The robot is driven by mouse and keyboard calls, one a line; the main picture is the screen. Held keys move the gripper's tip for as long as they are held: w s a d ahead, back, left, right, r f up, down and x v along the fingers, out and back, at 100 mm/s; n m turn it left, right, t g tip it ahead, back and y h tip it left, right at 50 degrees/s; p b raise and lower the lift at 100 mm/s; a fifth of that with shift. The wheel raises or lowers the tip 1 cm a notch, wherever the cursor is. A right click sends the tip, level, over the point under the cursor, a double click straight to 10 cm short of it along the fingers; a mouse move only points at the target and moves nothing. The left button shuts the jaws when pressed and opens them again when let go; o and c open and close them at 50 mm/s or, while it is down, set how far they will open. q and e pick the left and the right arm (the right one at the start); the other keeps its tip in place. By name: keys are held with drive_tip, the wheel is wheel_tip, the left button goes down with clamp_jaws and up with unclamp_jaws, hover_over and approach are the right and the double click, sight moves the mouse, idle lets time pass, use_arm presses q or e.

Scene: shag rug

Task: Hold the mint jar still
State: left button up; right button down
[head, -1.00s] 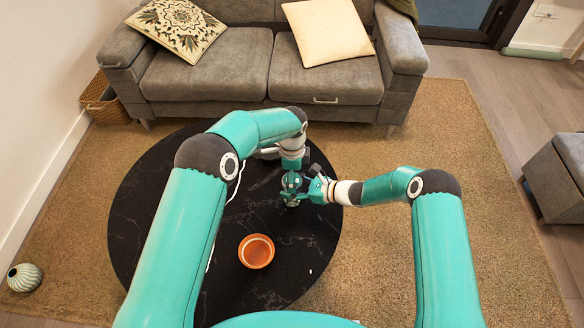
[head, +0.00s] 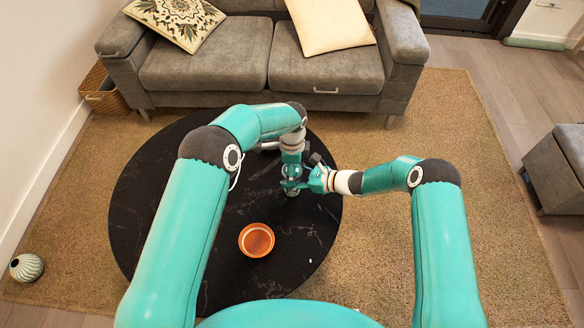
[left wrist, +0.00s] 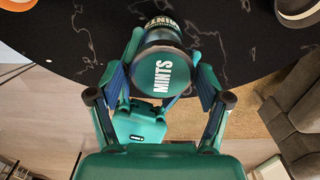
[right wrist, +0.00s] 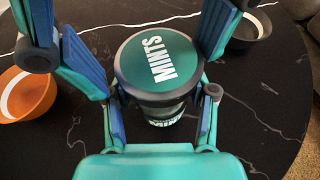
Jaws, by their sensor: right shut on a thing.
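The mint jar has a teal lid marked MINTS and stands on the black round table (head: 150,215). Its lid shows in the left wrist view (left wrist: 161,76) and the right wrist view (right wrist: 157,60). In the head view the grippers mostly hide it. My right gripper (head: 303,187) is shut on the jar's side, with a finger on either side of the body below the lid (right wrist: 160,105). My left gripper (head: 292,182) is above the jar, pointing down. Its fingers (left wrist: 163,70) are open on either side of the lid.
An orange bowl (head: 257,240) stands on the table in front of the jar. A dark bowl (right wrist: 250,28) shows in the right wrist view; my arm hides it in the head view. A grey sofa (head: 260,60) is behind the table. The table's left side is clear.

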use_arm(q)
drive_tip(key=shift+o, duration=0.2)
drive_tip(key=shift+r, duration=2.3)
use_arm(e)
drive_tip(key=shift+c, duration=1.3)
unclamp_jaws()
